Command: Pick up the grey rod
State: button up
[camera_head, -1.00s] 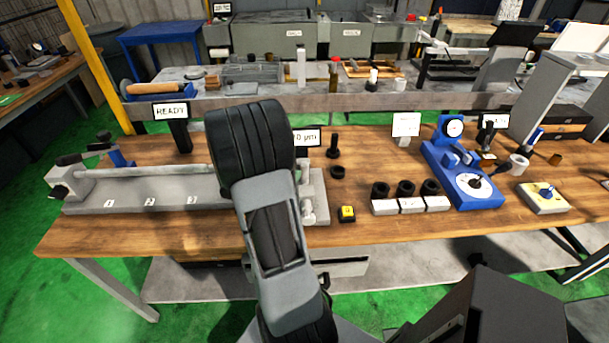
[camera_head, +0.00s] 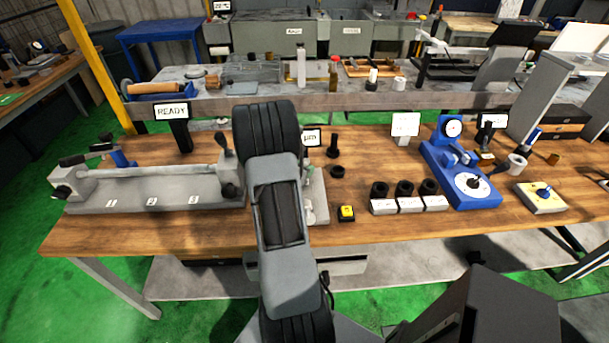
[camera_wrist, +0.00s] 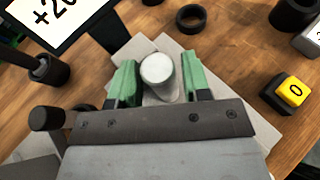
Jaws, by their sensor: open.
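In the wrist view a pale grey upright cylinder (camera_wrist: 158,72), which looks like the grey rod, is seen nearly end on above a light grey base plate (camera_wrist: 172,48). My gripper (camera_wrist: 160,80) is open, with one green finger on each side of the rod. The rod's top lies between the fingertips. I cannot tell whether either finger touches it. In the head view my arm hides the gripper and most of this spot.
A display reading "+20" (camera_wrist: 62,18) and a dark post (camera_wrist: 45,68) stand left of my gripper. A yellow button (camera_wrist: 292,90) is at right, a black ring (camera_wrist: 191,18) beyond.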

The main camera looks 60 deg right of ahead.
grip_shut()
dwell(0.4)
jog(key=shift+r, duration=0.1)
